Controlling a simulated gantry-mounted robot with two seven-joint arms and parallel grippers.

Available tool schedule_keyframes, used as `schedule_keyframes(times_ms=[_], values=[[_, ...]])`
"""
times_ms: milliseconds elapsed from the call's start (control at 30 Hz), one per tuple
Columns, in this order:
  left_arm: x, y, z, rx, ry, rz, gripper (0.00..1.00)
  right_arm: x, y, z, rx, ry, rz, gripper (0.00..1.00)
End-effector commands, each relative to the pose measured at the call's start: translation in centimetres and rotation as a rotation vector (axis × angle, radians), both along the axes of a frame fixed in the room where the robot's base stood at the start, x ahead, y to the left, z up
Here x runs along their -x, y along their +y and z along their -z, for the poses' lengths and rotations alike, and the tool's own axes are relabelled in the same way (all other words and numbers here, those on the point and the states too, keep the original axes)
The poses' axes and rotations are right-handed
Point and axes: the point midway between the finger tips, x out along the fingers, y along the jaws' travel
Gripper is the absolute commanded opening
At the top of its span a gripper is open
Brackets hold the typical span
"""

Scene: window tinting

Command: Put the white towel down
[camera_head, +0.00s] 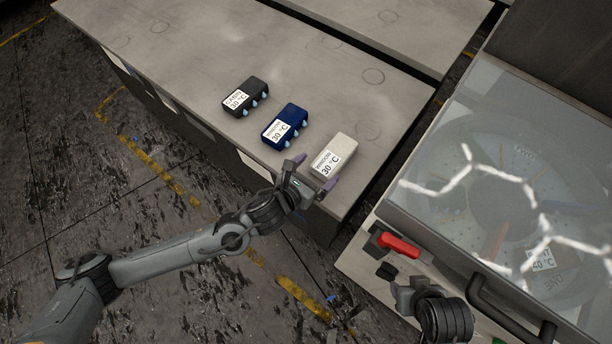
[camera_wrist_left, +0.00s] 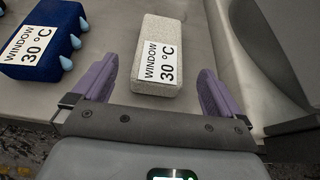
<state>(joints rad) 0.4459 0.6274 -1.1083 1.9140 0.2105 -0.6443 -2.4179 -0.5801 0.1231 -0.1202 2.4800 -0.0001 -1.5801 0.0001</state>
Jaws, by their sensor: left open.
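The white towel (camera_head: 334,155) is a folded block with a label reading "WINDOW 30 °C". It lies on the grey table (camera_head: 215,45), the rightmost in a row of three. In the left wrist view the white towel (camera_wrist_left: 161,62) sits just beyond and between the spread purple fingers. My left gripper (camera_head: 316,172) is open and empty at the table's near edge, beside the towel; its fingers also show in the left wrist view (camera_wrist_left: 158,88). My right gripper (camera_head: 397,288) is at the lower right near the machine; its jaw state is unclear.
A blue towel (camera_head: 285,127) and a black towel (camera_head: 245,97), both with labels and light-blue drops, lie to the left of the white one. A machine with a glass lid (camera_head: 500,190) and a red handle (camera_head: 399,246) stands at right. The back of the table is clear.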

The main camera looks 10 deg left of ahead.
Motion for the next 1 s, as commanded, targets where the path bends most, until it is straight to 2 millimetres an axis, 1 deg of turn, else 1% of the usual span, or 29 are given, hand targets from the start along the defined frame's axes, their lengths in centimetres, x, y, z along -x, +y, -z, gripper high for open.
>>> schedule_keyframes(times_ms=[33, 200, 433, 567, 667, 767, 800, 867, 900, 967, 1000], values=[[0.8, 0.4, -0.4, -0.001, 0.001, 0.001, 1.0, 0.0, 0.0, -0.2, 0.0, 0.0, 0.0, 0.49], [2.6, 1.4, -1.2, -0.001, 0.001, 0.001, 1.0, 0.0, 0.0, -0.4, 0.0, 0.0, 0.0, 0.49], [3.7, 1.9, -1.7, 0.016, 0.012, -0.008, 1.0, 0.0, 0.0, -0.5, -0.001, -0.001, 0.001, 0.49], [4.5, 1.4, -1.8, 0.119, 0.089, -0.068, 1.0, 0.0, 0.0, -0.5, -0.003, -0.001, 0.001, 0.49], [5.4, 1.0, -2.0, 0.287, 0.216, -0.179, 1.0, 0.0, 0.1, -0.5, -0.004, 0.0, 0.003, 0.49], [6.7, 1.0, -2.1, 0.527, 0.394, -0.356, 1.0, 0.0, 0.1, -0.5, -0.006, 0.0, 0.004, 0.49], [7.3, 1.3, -2.1, 0.639, 0.473, -0.446, 1.0, 0.0, 0.2, -0.5, -0.007, -0.001, 0.004, 0.49], [8.3, 2.0, -1.9, 0.812, 0.594, -0.601, 1.0, 0.0, 0.2, -0.5, -0.007, -0.001, 0.005, 0.49], [9.0, 2.7, -1.7, 0.931, 0.672, -0.717, 1.0, 0.0, 0.2, -0.6, -0.007, -0.001, 0.005, 0.49], [10.2, 4.0, -1.3, 1.107, 0.778, -0.898, 1.0, 0.0, 0.2, -0.5, -0.007, -0.001, 0.005, 0.49], [11.0, 5.1, -0.9, 1.221, 0.838, -1.026, 1.0, 0.0, 0.2, -0.5, -0.007, 0.0, 0.005, 0.49]])
